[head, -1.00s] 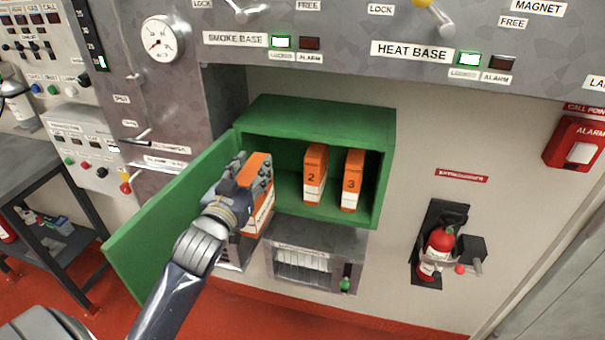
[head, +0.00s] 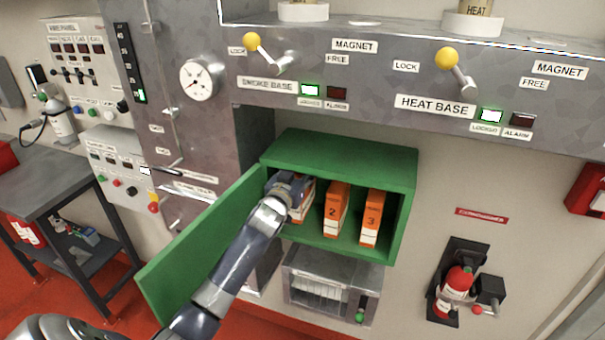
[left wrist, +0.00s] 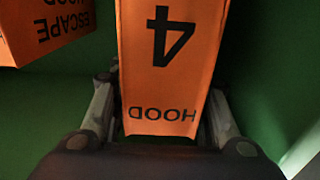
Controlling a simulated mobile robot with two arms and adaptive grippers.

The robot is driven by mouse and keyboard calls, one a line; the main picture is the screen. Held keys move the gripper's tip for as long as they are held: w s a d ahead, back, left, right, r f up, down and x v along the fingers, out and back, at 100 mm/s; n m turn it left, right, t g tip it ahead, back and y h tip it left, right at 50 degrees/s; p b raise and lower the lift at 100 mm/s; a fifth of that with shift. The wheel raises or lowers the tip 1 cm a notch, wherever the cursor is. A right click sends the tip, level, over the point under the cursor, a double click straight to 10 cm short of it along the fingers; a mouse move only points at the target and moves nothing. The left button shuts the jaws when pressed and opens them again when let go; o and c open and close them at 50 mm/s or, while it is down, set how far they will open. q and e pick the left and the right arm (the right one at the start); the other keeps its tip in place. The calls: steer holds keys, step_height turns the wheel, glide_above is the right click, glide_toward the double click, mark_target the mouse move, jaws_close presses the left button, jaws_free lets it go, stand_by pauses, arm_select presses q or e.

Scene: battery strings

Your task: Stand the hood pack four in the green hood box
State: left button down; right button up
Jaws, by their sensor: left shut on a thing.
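The green hood box (head: 345,146) hangs open at the front, its green door (head: 200,245) swung out to the left. My left gripper (head: 290,190) is inside the left part of the box, shut on hood pack four (head: 304,203), a white and orange pack mostly hidden behind the gripper. In the left wrist view, the orange face of pack four (left wrist: 168,60), marked "4" and "HOOD", is between the fingers of the left gripper (left wrist: 163,108). Whether its base touches the box floor is hidden. My right gripper is not in view.
Orange packs 2 (head: 336,209) and 3 (head: 373,217) stand upright to the right of pack four. Another orange pack (left wrist: 48,28) shows top left in the left wrist view. A grey vented unit (head: 330,285) is below the box. A fire extinguisher (head: 455,285) hangs at right.

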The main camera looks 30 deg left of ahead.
arm_select(q)
steer(key=shift+w+r, duration=0.15)
steer(key=shift+w, duration=0.05)
step_height(320, 180, down, 4)
steer(key=shift+r+p, duration=0.25)
steer(key=shift+p, duration=0.35)
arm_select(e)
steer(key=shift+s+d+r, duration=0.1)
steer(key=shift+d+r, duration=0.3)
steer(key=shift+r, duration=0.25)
arm_select(q)
steer(key=shift+f, duration=0.1)
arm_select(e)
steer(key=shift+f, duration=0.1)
arm_select(q)
steer(key=c, duration=0.9)
jaws_free()
steer(key=shift+s, duration=0.1)
steer(key=shift+c, duration=0.2)
